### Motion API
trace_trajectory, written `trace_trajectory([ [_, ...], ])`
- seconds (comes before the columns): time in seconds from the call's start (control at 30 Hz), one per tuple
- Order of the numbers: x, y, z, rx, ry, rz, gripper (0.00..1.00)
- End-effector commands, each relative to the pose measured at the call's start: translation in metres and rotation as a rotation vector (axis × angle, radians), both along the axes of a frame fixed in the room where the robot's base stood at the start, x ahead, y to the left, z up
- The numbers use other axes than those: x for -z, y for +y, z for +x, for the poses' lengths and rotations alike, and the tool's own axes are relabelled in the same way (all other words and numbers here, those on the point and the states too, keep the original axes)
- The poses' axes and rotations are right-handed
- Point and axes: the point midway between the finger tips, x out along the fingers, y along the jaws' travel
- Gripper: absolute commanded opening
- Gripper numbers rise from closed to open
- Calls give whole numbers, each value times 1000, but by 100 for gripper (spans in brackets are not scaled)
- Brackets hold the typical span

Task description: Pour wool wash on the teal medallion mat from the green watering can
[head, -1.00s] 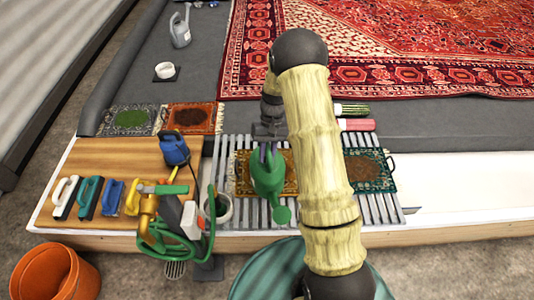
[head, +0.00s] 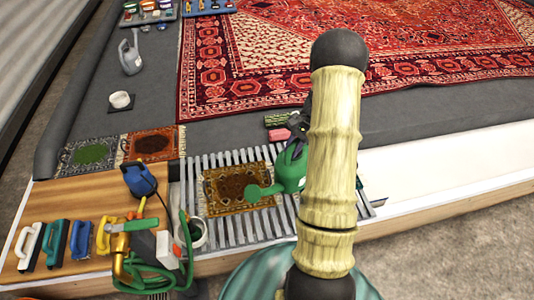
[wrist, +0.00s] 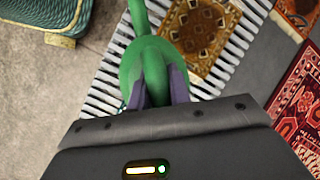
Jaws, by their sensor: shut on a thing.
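The green watering can (head: 290,172) is in my gripper (head: 298,132), held above the slatted rack with its spout to the left. Its round rose (head: 253,192) appears over the right part of a brown-gold mat (head: 212,190). In the wrist view my purple fingers close on the can's handle, and the can (wrist: 135,68) hides part of the rack. I cannot tell how far the can is tilted, and no liquid shows. The teal medallion mat is almost wholly hidden behind my arm; only a sliver (head: 359,188) seems to show at its right.
Brushes (head: 55,243), a blue-topped tool (head: 138,180) and a green hose (head: 150,275) crowd the wooden board at left. A pale cup (head: 193,233) stands by the rack's left edge. Green and red mats lie behind the board. The white trough (head: 440,165) at right is clear.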

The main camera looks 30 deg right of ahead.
Motion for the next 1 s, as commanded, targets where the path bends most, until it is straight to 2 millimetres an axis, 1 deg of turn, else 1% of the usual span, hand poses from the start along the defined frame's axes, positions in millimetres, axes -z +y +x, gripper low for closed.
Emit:
trace_trajectory([
  [0.03, -7, -17, -7, 76, -2, 0, 0],
  [0.1, -12, -38, -16, 181, -2, 1, 0],
  [0.27, -24, -83, -41, 421, -3, 1, 0],
  [0.3, -26, -95, -48, 481, -3, -1, 0],
  [0.37, -31, -111, -59, 571, -3, 1, 0],
  [0.5, -41, -147, -88, 776, -3, -1, 0],
  [0.6, -48, -172, -110, 920, -5, -2, 0],
  [0.77, -59, -207, -150, 1148, -5, -2, 0],
  [0.97, -73, -244, -204, 1427, -5, -2, 0],
  [1.0, -76, -251, -216, 1484, -6, -3, 0],
])
